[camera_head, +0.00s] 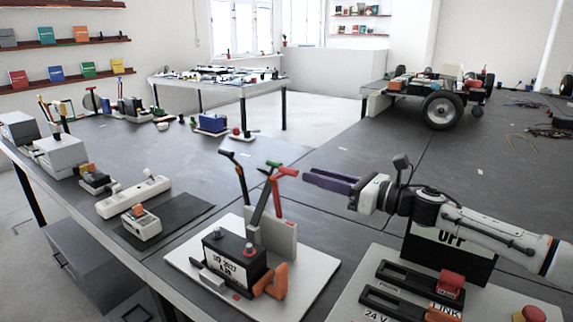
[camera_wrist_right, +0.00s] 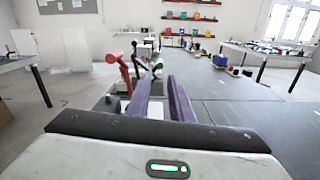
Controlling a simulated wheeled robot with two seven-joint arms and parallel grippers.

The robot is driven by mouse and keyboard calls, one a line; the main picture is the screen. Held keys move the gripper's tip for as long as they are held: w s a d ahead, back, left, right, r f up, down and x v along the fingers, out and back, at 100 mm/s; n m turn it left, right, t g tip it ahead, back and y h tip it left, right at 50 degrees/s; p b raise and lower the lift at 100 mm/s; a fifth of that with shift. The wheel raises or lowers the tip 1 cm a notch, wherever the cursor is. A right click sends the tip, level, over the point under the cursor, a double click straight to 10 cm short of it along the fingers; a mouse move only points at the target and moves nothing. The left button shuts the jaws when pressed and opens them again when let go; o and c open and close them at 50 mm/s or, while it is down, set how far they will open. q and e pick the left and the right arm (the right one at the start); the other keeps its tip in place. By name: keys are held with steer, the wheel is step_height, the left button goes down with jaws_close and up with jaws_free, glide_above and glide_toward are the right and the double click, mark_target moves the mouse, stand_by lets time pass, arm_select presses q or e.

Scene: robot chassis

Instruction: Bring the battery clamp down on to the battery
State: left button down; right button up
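The battery (camera_head: 226,262) is a black box with a white label, standing on a pale base plate (camera_head: 190,262) at the front centre. An orange bracket (camera_head: 273,283) sits at its right side. Behind it, levers with black, green and red handles rise from a light block (camera_head: 284,238); which part is the clamp is not clear. The red handle (camera_head: 285,172) leans right, and also shows left of my fingers in the right wrist view (camera_wrist_right: 121,68). My right gripper (camera_head: 306,178) has purple fingers, apart and empty, just right of the red handle. My left gripper is not in view.
A white power strip (camera_head: 134,196) and a small white device (camera_head: 141,224) stand on the left. A wheeled chassis (camera_head: 441,108) is at the back right. The grey table behind the levers is mostly clear.

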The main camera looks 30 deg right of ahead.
steer(key=p+x, duration=0.3)
steer(key=x, duration=0.7)
steer(key=shift+w, duration=0.1)
stand_by(0.3)
jaws_close()
